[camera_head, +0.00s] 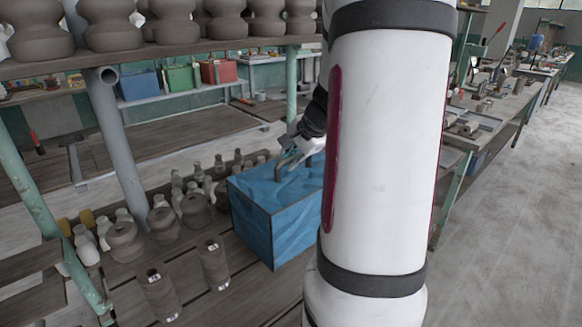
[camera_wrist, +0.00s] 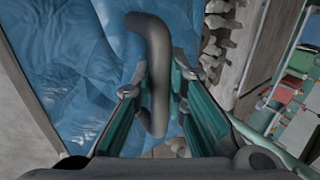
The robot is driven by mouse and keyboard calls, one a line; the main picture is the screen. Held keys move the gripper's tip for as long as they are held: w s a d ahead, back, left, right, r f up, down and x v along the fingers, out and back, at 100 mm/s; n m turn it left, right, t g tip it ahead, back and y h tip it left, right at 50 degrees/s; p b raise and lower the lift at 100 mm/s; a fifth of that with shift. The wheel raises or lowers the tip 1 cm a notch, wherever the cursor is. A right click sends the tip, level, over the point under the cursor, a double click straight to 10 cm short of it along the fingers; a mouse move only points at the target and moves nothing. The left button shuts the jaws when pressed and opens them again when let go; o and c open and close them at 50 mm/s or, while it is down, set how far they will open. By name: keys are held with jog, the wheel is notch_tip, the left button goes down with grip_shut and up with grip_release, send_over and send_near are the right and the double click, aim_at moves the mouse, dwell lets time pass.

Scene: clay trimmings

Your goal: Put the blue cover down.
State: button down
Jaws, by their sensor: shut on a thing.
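The blue cover (camera_head: 268,207) looks like a crinkled blue box-shaped top on the lower wooden shelf, partly hidden by my white arm in the head view. It fills the left and middle of the wrist view (camera_wrist: 62,65). A grey bent handle (camera_wrist: 156,75) rises from its top. My gripper (camera_wrist: 157,95) is shut on this handle, with a teal finger on each side. In the head view my gripper (camera_head: 292,157) is small above the cover's top. I cannot tell whether the cover's underside touches the shelf.
Several clay pots (camera_head: 194,208) and small pale bottles stand left of the cover. Two dark cylinders (camera_head: 213,262) stand at front left. More pots line the upper shelf (camera_head: 170,58). Bare shelf boards (camera_head: 240,298) lie in front of the cover. A grey post (camera_head: 118,145) stands at left.

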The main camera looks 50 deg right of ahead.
jog(key=shift+f, duration=0.9)
jog(key=c, duration=1.6)
grip_release()
